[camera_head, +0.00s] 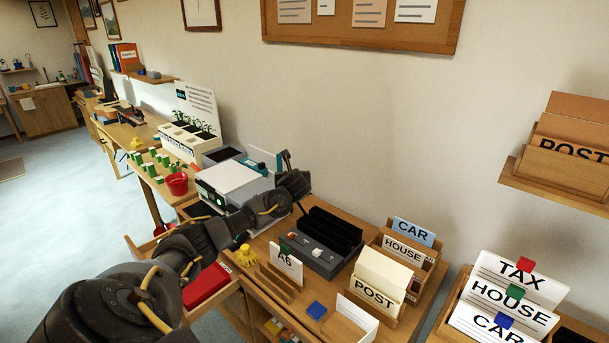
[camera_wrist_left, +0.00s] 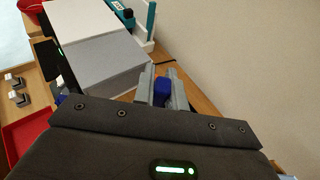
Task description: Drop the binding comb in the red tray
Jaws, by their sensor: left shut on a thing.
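My left gripper (camera_head: 286,160) is raised beside the white and grey machine, near the wall. In the left wrist view its fingers (camera_wrist_left: 163,88) are closed around a small dark blue piece, which I take to be the binding comb (camera_wrist_left: 163,94). Much of the piece is hidden by the fingers, and I cannot make it out in the head view. The red tray (camera_head: 206,286) sits low at the front left of the desk, below my left forearm and apart from the gripper. It also shows at the left edge of the left wrist view (camera_wrist_left: 24,137). My right gripper is not in view.
The white machine (camera_head: 228,180) stands left of the gripper. A dark organiser (camera_head: 318,245), an A6 card (camera_head: 287,262), a yellow figure (camera_head: 246,255) and a POST card box (camera_head: 379,285) crowd the desk. A red pot (camera_head: 177,184) stands further left.

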